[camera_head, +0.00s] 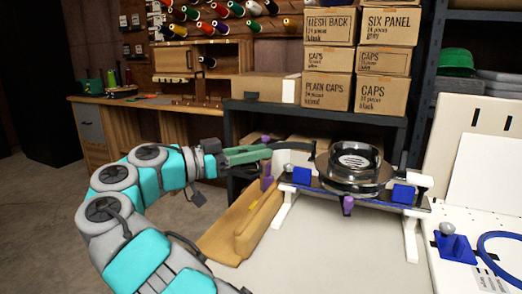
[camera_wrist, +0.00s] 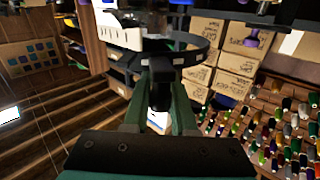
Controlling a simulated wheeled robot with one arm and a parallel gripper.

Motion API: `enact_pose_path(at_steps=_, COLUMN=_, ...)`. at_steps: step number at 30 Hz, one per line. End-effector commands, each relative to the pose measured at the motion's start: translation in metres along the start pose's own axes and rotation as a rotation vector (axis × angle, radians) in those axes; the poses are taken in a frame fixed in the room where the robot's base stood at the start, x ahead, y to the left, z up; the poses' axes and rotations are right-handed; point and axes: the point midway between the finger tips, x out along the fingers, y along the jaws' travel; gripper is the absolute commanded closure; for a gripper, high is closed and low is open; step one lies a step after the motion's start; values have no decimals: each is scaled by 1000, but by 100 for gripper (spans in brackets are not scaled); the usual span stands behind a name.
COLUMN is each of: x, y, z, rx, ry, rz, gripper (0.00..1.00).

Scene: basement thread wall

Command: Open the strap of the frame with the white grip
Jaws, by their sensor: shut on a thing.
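The frame (camera_head: 355,170) sits on a stand with white legs. It has a round clear and dark ring on top, and a white grip (camera_head: 420,178) at its right end. My gripper (camera_head: 268,149) reaches in from the left, just left of the frame. In the wrist view my gripper's green fingers (camera_wrist: 160,105) are shut on a dark piece (camera_wrist: 160,90) at the end of a black curved strap (camera_wrist: 192,58). The strap's far end is unclear.
Blue blocks (camera_head: 302,176) and a purple knob (camera_head: 347,203) sit along the stand. A blue ring (camera_head: 502,258) lies at right beside a grey knob (camera_head: 447,228). Cap boxes (camera_head: 330,60) are stacked behind. A tan piece (camera_head: 245,222) lies at the table's left edge. The front tabletop is clear.

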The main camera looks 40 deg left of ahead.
Motion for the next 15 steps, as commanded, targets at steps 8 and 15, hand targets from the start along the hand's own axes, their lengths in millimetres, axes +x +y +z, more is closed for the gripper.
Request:
enact_pose_path(at_steps=8, x=1, y=0, z=0, rx=0, ry=-2, rz=2, gripper=100)
enact_pose_path(at_steps=15, x=1, y=0, z=0, rx=0, ry=-1, rz=2, gripper=49)
